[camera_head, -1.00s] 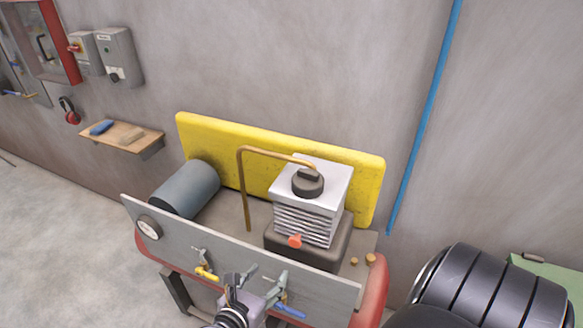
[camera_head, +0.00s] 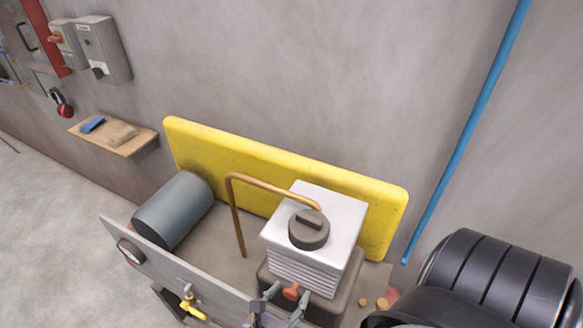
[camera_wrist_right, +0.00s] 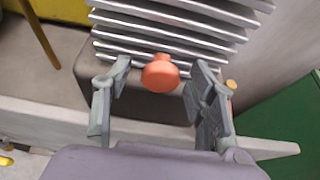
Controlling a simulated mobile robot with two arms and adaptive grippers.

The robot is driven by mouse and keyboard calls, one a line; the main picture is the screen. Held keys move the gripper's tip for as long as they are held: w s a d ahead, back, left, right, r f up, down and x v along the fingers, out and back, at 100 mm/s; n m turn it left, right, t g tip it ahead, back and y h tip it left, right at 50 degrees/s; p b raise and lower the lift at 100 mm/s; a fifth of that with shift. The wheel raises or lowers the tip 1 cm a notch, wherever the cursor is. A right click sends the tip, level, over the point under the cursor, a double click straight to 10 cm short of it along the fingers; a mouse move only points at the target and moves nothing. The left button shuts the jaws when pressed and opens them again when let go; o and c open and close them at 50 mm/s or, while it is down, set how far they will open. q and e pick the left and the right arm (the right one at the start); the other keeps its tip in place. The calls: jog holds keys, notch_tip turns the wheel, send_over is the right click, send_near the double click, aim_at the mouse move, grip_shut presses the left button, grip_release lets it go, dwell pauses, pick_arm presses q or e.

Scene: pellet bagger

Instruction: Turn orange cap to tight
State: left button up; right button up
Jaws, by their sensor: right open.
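The orange cap (camera_head: 291,292) sits low on the front of the finned compressor block (camera_head: 312,246). In the right wrist view the cap (camera_wrist_right: 160,73) shows as a round orange knob, centred between my fingers. My right gripper (camera_head: 284,298) is open, with one finger on each side of the cap. In the right wrist view the fingers of my right gripper (camera_wrist_right: 160,78) stand apart from the cap, with a gap on both sides. Whether the cap is tight cannot be told. My left gripper does not show.
A grey panel (camera_head: 170,272) with a gauge (camera_head: 131,251) and a yellow-handled valve (camera_head: 192,305) stands in front of the block. A copper pipe (camera_head: 236,215) rises left of it. A yellow guard (camera_head: 270,180) stands behind. My black arm link fills the lower right.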

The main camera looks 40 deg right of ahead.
jog(key=shift+d+f, duration=0.1)
jog(key=shift+d, duration=0.05)
jog(key=shift+s+a, duration=0.15)
jog(key=shift+a, duration=0.05)
jog(key=shift+d, duration=0.1)
jog(key=c, duration=1.1)
